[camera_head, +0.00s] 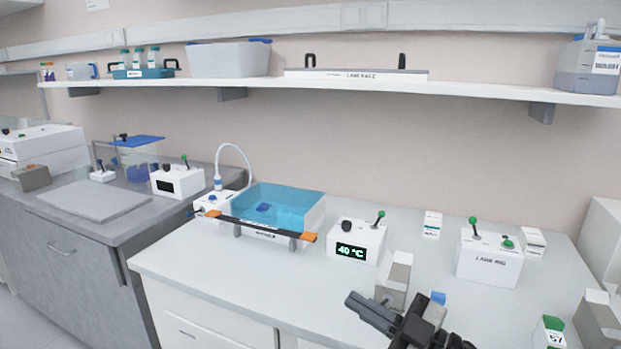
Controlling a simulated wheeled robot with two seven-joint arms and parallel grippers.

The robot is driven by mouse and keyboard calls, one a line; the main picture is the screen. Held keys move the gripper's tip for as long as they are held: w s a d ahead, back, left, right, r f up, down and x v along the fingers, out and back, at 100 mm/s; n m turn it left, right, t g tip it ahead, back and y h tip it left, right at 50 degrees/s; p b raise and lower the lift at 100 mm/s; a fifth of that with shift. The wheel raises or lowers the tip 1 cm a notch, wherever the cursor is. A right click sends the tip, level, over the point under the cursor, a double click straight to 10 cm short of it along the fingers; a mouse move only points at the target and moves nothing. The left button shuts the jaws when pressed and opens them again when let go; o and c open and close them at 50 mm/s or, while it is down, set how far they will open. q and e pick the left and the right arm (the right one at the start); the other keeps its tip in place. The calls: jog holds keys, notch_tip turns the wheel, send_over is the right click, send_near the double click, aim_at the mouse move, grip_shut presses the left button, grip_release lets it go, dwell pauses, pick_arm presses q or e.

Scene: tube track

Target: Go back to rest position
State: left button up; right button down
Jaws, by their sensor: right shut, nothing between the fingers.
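My right gripper (372,306) is black and shows at the bottom of the head view, right of the middle. It is shut and holds nothing. It is over the front part of the white bench (215,275), pointing left. A grey and white block (398,274) stands just behind it, and a small blue-topped piece (437,299) shows beside it. I cannot tell whether the gripper touches either. My left gripper is not in view.
A water bath (303,222) with an orange-ended bar, a white box (357,245) reading 40 °C and a "LANE RIG" box (489,258) stand behind. A green-topped item (551,331) and another block (597,322) are at right. A shelf (350,86) runs above.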

jog(key=s+d+f+m+h, duration=0.3)
jog(key=s+f+m+h, duration=0.4)
jog(key=f, duration=0.5)
jog(key=s+d+f+m+g+h, duration=0.1)
jog(key=s+d+f+m+h, duration=0.2)
jog(key=s+f+m+h, duration=0.3)
jog(key=s+f, duration=0.5)
jog(key=f, duration=0.1)
jog(key=shift+d+f+m+h, duration=0.2)
jog(key=shift+f+m+h, duration=0.15)
jog(key=shift+m+h, duration=0.05)
